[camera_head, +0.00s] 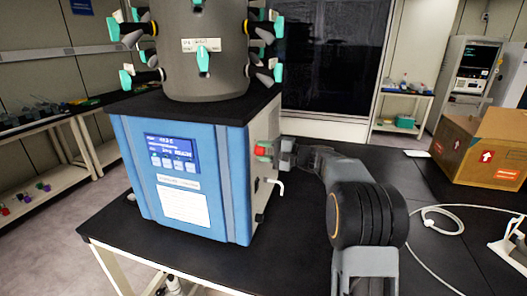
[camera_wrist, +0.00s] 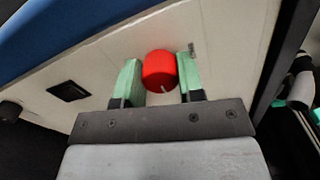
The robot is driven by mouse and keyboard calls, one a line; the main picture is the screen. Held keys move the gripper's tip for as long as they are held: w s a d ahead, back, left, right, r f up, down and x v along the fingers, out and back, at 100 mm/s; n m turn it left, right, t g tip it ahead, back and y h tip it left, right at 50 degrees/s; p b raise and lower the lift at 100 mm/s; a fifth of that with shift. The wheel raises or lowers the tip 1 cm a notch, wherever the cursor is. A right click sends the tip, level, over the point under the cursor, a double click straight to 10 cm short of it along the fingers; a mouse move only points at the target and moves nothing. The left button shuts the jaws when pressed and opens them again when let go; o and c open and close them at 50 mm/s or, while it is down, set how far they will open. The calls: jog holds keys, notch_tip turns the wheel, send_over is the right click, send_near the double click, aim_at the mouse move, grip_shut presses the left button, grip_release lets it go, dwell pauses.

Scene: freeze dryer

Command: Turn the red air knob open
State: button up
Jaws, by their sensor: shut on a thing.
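The red air knob (camera_wrist: 159,71) sticks out from the pale side panel of the blue freeze dryer (camera_head: 185,180). It also shows in the head view (camera_head: 262,150) on the dryer's right side. My gripper (camera_wrist: 160,76) has its two green fingers on either side of the knob, shut on it. A small pale mark shows on the knob's lower edge. In the head view my gripper (camera_head: 277,149) reaches the knob from the right, and its fingertips are too small to make out there.
A white bent spout (camera_head: 277,186) sticks out below the knob. A grey drum with teal-handled valves (camera_head: 205,60) stands on top of the dryer. A cardboard box (camera_head: 480,150) and a white cable (camera_head: 440,222) lie to the right on the black table.

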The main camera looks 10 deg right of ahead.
jog(key=o, duration=0.9)
jog(key=b+v, duration=0.2)
jog(key=v, duration=1.1)
jog(key=shift+s+d, duration=0.2)
jog(key=shift+d, duration=0.15)
